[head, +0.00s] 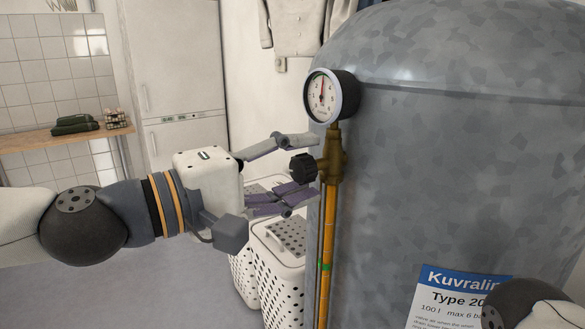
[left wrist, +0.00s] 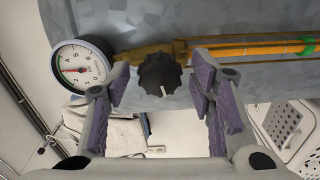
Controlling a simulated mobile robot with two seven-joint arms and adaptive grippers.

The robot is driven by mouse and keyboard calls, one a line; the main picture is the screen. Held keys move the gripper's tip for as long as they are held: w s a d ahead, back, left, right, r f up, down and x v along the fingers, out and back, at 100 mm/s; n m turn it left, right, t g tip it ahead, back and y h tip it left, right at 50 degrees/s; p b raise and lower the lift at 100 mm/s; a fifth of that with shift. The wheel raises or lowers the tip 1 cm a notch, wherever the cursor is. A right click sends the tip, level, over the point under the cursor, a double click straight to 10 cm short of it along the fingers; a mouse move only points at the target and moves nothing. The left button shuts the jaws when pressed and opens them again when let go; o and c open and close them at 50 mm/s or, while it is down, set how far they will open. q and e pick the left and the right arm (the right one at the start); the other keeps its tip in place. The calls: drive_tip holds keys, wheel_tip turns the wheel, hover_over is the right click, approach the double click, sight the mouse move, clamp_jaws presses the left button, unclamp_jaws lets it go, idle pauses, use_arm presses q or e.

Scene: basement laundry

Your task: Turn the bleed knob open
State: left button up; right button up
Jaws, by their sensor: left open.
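The bleed knob (head: 303,168) is black and ribbed, on a brass valve body (head: 331,160) below a round white gauge (head: 323,97) on the tank. In the left wrist view the knob (left wrist: 160,74) shows a white mark pointing down in the picture. My left gripper (head: 312,168) is open, one finger above the knob and one below it in the head view. In the left wrist view its purple-padded fingers (left wrist: 160,88) stand on either side of the knob, with gaps visible. The gauge (left wrist: 80,68) also shows there. My right gripper is not in view; part of my right arm shows at lower right.
The large grey tank (head: 450,170) fills the right side and bears a blue and white label (head: 445,295). An orange sight tube (head: 327,250) runs down from the valve. White perforated baskets (head: 270,270) stand below my left gripper. A fridge (head: 175,80) stands behind.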

use_arm(q)
drive_tip(key=v, duration=1.2)
drive_tip(key=s+d+f+g+y, duration=0.2)
drive_tip(key=f, duration=0.7)
drive_tip(key=s+d+f+g+y, duration=0.1)
drive_tip(key=d+f+g, duration=0.15)
drive_tip(key=f, duration=0.55)
drive_tip(key=s+f+g+y+p, duration=0.1)
drive_tip(key=s+f+g+y, duration=0.1)
drive_tip(key=s+f, duration=0.35)
drive_tip(key=s+f+g+y, duration=0.2)
drive_tip(key=s+f, duration=0.1)
drive_tip(key=f, duration=0.5)
drive_tip(key=s+a+f+m+g+y, duration=0.2)
drive_tip(key=s+a+f+m+y, duration=0.1)
drive_tip(key=s+a+f, duration=0.4)
drive_tip(key=s+a+f+m+g+y+p, duration=0.1)
drive_tip(key=s+a+f+y, duration=0.3)
drive_tip(key=s, duration=0.9)
drive_tip(key=a+f+m+g, duration=0.1)
drive_tip(key=a+f, duration=0.2)
drive_tip(key=a, duration=0.2)
drive_tip(key=shift+s+a+f+m+y+p, duration=0.2)
drive_tip(key=shift+s+a+m+y+p, duration=0.1)
drive_tip(key=shift+m, duration=0.1)
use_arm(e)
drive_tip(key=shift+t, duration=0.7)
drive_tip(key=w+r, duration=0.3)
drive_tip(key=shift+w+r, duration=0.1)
